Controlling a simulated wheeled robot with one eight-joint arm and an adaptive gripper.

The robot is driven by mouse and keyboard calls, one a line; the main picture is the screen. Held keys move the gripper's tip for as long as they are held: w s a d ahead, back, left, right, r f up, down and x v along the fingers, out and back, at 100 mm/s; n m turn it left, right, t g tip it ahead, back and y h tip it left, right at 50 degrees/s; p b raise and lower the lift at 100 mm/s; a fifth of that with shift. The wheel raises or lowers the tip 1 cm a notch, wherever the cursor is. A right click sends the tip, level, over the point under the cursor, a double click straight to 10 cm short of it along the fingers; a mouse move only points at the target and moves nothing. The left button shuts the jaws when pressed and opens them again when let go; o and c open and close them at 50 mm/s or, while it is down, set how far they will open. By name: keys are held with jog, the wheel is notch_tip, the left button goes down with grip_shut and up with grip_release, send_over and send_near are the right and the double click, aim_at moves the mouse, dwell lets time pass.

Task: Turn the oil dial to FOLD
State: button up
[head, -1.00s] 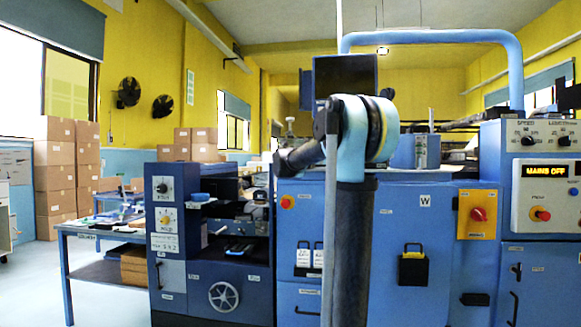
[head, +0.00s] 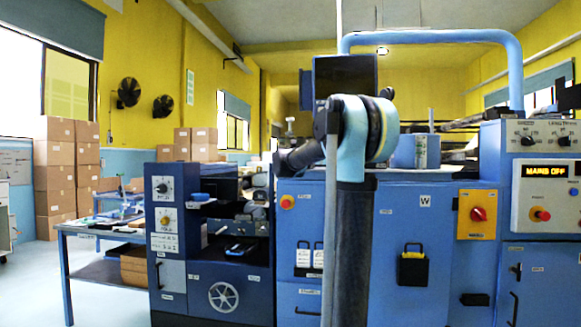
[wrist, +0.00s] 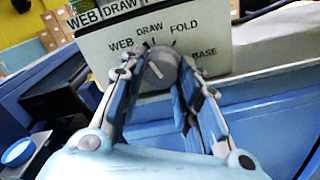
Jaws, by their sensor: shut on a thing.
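The oil dial (wrist: 160,68) is a grey round knob on a pale label plate (wrist: 115,48) in the wrist view. The plate carries the words WEB, DRAW, FOLD and BASE in an arc around the knob, with short dark tick marks. A pale mark shows on the knob's face, but I cannot tell surely which word it points to. My gripper (wrist: 160,76) has its two blue-and-grey fingers on either side of the knob and is shut on it. In the head view my own arm stands in front, and the dial cannot be made out.
A blue round cap (wrist: 17,153) and a dark block (wrist: 65,98) lie left of the fingers in the wrist view. In the head view, a dark blue cabinet (head: 172,277) with knobs stands left, and a panel reading MAINS OFF (head: 544,171) stands right. Cardboard boxes (head: 55,180) are stacked behind.

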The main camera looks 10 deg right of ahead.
jog(key=m, duration=1.1)
jog(key=shift+w+a+r+m, duration=0.1)
jog(key=shift+m, duration=0.3)
dwell(0.4)
jog(key=o, duration=1.1)
jog(key=shift+c, duration=0.2)
jog(key=v, duration=1.2)
